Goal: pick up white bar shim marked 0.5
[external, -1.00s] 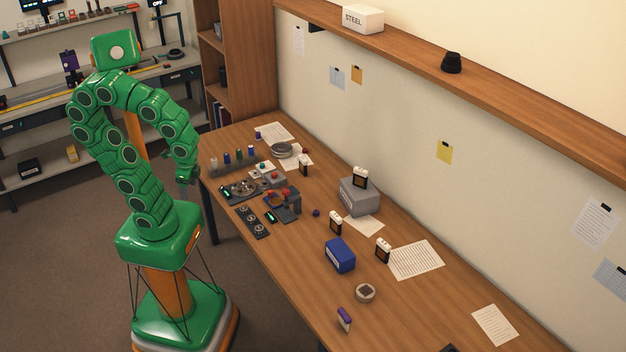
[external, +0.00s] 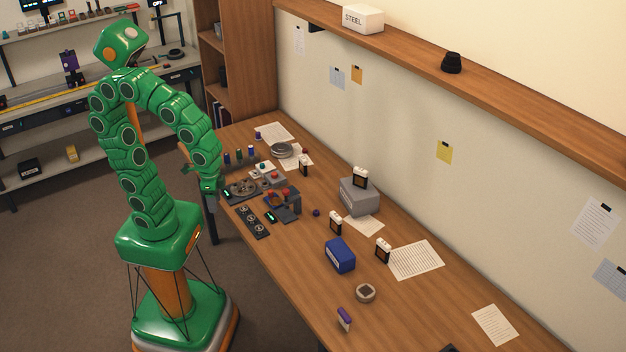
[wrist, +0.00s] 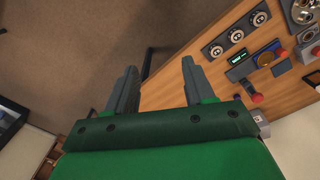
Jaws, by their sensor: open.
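My gripper (external: 211,200) is at the left edge of the wooden workbench, in front of the dark trays. In the wrist view its two fingers (wrist: 160,68) are apart, with only floor and the bench edge between them. I cannot make out a white bar shim marked 0.5 in either view; markings on small parts are too small to read. Small upright black-and-white pieces stand on the bench, one (external: 335,223) near the middle, one (external: 383,250) right of it and one (external: 303,165) farther back. Another (external: 360,178) is on a grey box.
A dark tray (external: 253,222) with round parts and a red-knobbed device (external: 281,201) are close to my gripper. A blue box (external: 340,255), a round part (external: 365,293) and a purple-topped piece (external: 344,319) stand farther right.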

